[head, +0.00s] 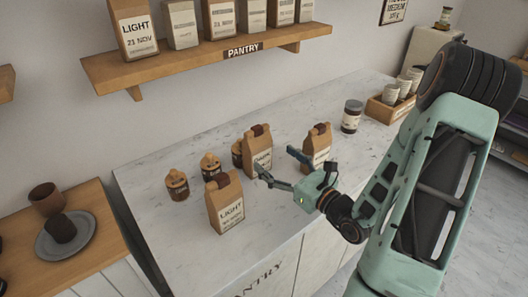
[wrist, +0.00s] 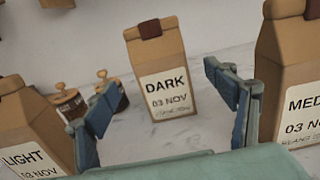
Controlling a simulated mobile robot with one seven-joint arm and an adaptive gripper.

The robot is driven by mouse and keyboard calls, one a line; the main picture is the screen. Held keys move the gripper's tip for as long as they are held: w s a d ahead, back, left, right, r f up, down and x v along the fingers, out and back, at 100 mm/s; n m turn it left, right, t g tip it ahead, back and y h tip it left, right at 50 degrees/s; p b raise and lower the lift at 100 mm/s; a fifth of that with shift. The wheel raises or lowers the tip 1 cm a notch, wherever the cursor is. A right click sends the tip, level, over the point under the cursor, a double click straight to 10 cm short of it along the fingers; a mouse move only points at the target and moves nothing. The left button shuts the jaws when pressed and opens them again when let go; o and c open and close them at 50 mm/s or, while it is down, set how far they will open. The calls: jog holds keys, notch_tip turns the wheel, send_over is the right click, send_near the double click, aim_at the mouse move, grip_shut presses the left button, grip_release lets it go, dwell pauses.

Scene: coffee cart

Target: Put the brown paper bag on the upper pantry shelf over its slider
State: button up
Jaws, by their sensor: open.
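Three brown paper bags stand upright on the pale counter. The one labelled LIGHT (head: 228,212) is front left, the DARK one (head: 256,160) is in the middle and the third (head: 318,135) is to the right. My gripper (head: 275,160) is open and empty, in front of the DARK bag. In the wrist view, the DARK bag (wrist: 165,88) shows beyond and between the fingers, apart from them. The MED bag (wrist: 292,75) is at right and the LIGHT bag (wrist: 32,130) at left. The pantry shelf (head: 190,64) is on the wall above. I cannot make out a slider.
Tall labelled bags (head: 133,30) line the shelf. Small lidded jars (head: 177,186) stand left of the bags. A dark jar (head: 352,116) and a wooden cup crate (head: 378,110) are at the counter's right. The front left counter is clear.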

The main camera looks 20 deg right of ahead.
jog(key=shift+o, duration=0.4)
jog(key=v, duration=0.3)
jog(key=p, duration=0.4)
send_near(260, 134)
jog(key=w, duration=0.1)
jog(key=x, duration=0.5)
jog(key=shift+w+f, duration=0.1)
jog(key=shift+f, duration=0.05)
jog(key=x, duration=0.2)
jog(key=p+x, duration=0.1)
jog(key=x, duration=0.2)
jog(key=shift+a, duration=0.3)
jog(key=c, duration=2.1)
